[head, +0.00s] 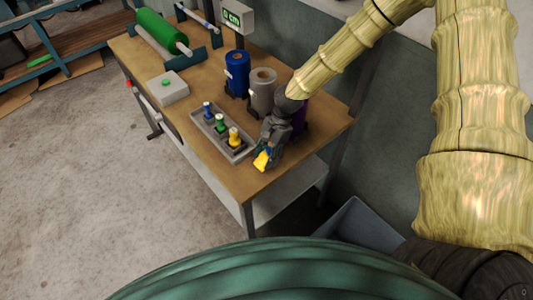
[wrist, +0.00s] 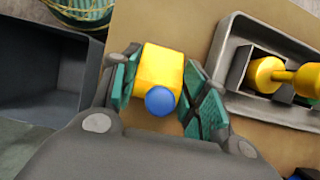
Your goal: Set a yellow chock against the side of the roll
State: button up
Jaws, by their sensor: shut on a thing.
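My gripper (head: 268,148) is over the near right part of the wooden table and is shut on a yellow chock (head: 261,161). In the wrist view the chock (wrist: 159,70) sits between the two fingers (wrist: 157,88), with a blue ball on it facing the camera. I cannot tell whether it touches the table. A blue roll (head: 237,72), a grey roll (head: 261,90) and a partly hidden purple roll (head: 301,115) stand upright beyond my gripper. A green roll (head: 157,31) lies on its side at the table's far left. The chock is apart from all these rolls.
A grey tray (head: 242,156) left of my gripper holds blue, green and yellow spool-shaped pieces; the yellow piece (wrist: 285,76) shows in the wrist view. A grey box with a green button (head: 166,83) and a small display (head: 232,18) stand farther off. A grey bin (head: 357,228) is below the table.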

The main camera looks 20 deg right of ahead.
jog(key=shift+f, duration=0.25)
jog(key=o, duration=1.1)
jog(key=shift+r, duration=0.1)
jog(key=shift+c, duration=0.2)
jog(key=shift+d+r, duration=0.1)
jog(key=shift+r, duration=0.1)
